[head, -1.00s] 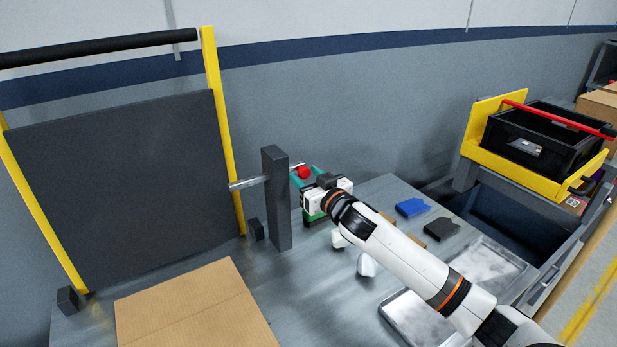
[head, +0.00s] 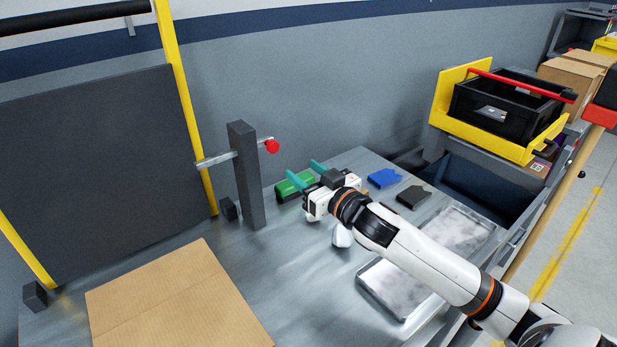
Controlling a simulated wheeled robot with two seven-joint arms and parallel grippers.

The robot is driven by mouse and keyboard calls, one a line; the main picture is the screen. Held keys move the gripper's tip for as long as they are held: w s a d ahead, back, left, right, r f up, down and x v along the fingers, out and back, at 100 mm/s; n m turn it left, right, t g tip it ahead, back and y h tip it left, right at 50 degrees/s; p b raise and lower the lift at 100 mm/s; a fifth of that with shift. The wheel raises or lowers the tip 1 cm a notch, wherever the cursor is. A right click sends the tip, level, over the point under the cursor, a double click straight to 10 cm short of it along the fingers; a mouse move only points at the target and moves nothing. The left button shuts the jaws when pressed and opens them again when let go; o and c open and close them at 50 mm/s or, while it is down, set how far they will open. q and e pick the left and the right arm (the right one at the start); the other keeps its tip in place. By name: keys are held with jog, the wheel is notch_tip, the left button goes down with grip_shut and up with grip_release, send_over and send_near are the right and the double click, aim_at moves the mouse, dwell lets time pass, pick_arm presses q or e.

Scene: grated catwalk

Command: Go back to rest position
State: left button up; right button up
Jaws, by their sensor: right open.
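My right arm comes in from the lower right over the grey metal table. My right gripper (head: 305,173) is open, with its two teal fingers apart and nothing seen between them. It is to the right of a dark upright post (head: 245,175) that carries a metal rod with a red knob (head: 272,146). The fingers are apart from the red knob. A green block (head: 290,188) lies on the table just beside and partly behind the gripper. My left gripper is not in view.
A flat cardboard piece (head: 180,300) lies at the front left. A blue piece (head: 384,178) and a dark piece (head: 413,196) lie right of the gripper, near metal trays (head: 455,228). A black crate (head: 505,105) sits in a yellow holder at the right. A dark panel (head: 100,165) stands left.

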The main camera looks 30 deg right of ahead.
jog(key=shift+s, duration=0.3)
